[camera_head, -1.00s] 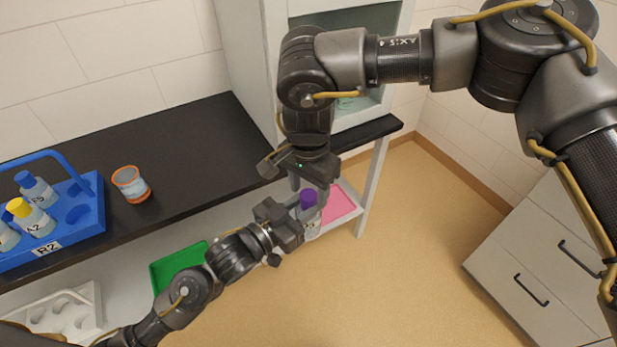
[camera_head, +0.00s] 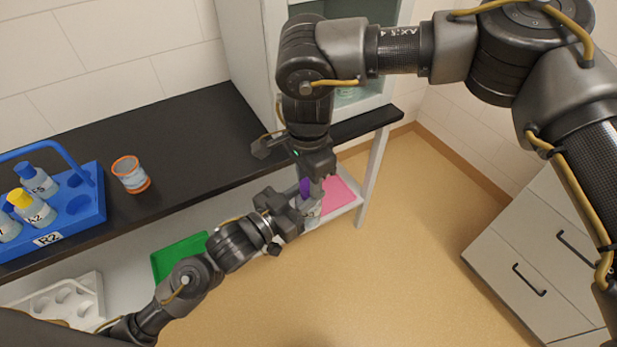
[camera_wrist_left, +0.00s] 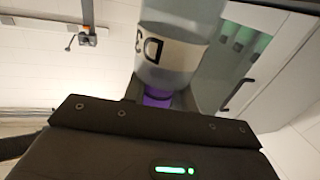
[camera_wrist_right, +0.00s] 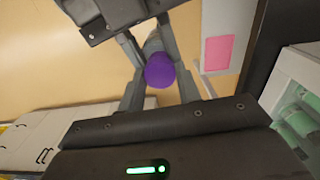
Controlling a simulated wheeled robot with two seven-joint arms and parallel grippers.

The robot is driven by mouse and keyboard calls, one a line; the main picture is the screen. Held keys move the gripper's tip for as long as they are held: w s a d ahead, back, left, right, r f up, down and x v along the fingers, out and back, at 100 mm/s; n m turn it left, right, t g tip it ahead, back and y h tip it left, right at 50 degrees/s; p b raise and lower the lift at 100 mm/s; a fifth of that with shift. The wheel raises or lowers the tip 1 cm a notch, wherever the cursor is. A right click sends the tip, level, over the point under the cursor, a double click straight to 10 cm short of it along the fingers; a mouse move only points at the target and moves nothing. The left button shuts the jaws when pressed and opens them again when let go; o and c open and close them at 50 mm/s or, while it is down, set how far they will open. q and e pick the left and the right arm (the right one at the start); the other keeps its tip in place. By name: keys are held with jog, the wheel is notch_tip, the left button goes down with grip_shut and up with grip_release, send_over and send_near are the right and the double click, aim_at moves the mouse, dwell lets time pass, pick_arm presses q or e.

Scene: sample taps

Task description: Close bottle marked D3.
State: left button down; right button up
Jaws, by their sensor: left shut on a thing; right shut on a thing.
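The bottle marked D3 (camera_wrist_left: 178,50) is clear with a white label and a purple cap (camera_wrist_right: 160,70). Its label reads upside down in the left wrist view. My left gripper (camera_head: 298,213) is shut on the bottle from the left. My right gripper (camera_head: 317,188) comes down from above and is shut on the purple cap, which shows between its fingers in the right wrist view. The cap is in line with the bottle's top. The fingers hide the join, so I cannot tell how tightly it sits.
A blue rack (camera_head: 95,212) labelled R2 with several bottles and an orange-rimmed cup (camera_head: 131,175) stand on the black counter (camera_head: 195,140). Below are a green tray (camera_head: 178,257), a pink mat (camera_head: 340,193) and a white rack (camera_head: 60,295). Drawers (camera_head: 545,250) stand at right.

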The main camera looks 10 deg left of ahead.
jog(key=m, duration=0.3)
jog(key=o, duration=1)
jog(key=shift+o, duration=0.2)
jog(key=shift+r, duration=2.25)
